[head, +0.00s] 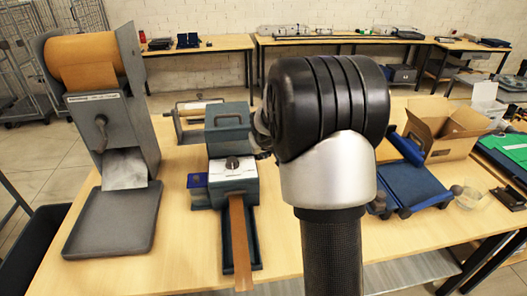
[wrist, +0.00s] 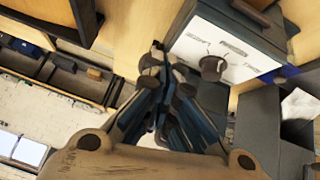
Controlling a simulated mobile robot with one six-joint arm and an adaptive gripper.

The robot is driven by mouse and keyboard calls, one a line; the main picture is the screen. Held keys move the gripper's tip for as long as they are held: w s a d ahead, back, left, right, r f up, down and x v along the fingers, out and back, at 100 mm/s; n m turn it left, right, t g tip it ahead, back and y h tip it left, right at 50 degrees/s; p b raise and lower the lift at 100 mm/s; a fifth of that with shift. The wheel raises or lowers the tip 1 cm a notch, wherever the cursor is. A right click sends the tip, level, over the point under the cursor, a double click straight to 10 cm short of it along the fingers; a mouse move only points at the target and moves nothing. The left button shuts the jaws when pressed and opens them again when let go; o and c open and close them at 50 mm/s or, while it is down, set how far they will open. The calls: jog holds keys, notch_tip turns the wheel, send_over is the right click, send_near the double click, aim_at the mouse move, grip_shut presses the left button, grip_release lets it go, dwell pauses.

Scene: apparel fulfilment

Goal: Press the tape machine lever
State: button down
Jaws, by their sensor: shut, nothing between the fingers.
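The tape machine (head: 228,140) is a grey-green box on the table, left of my arm in the head view. A brown tape strip (head: 238,240) runs out of its front. Its white labelled panel (head: 231,170) has a dark knob-like lever (head: 232,163) on it. In the wrist view the panel (wrist: 225,45) and the lever (wrist: 213,67) lie just right of my gripper (wrist: 165,62). My gripper's fingers are shut and empty, with a small apparent gap to the lever. In the head view my arm hides most of the gripper.
A large paper dispenser (head: 100,105) with a brown roll and a grey tray (head: 113,222) stands at the left. A blue box (head: 198,186) sits beside the tape machine. At right are a blue platform (head: 415,180) and a cardboard box (head: 447,130). Bare tabletop (head: 180,250) lies around the machine.

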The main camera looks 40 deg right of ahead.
jog(key=p+v, duration=0.3)
jog(key=v, duration=0.8)
jog(key=shift+a+r+p, duration=0.15)
jog(key=shift+a+p, duration=0.25)
jog(key=shift+a, duration=0.05)
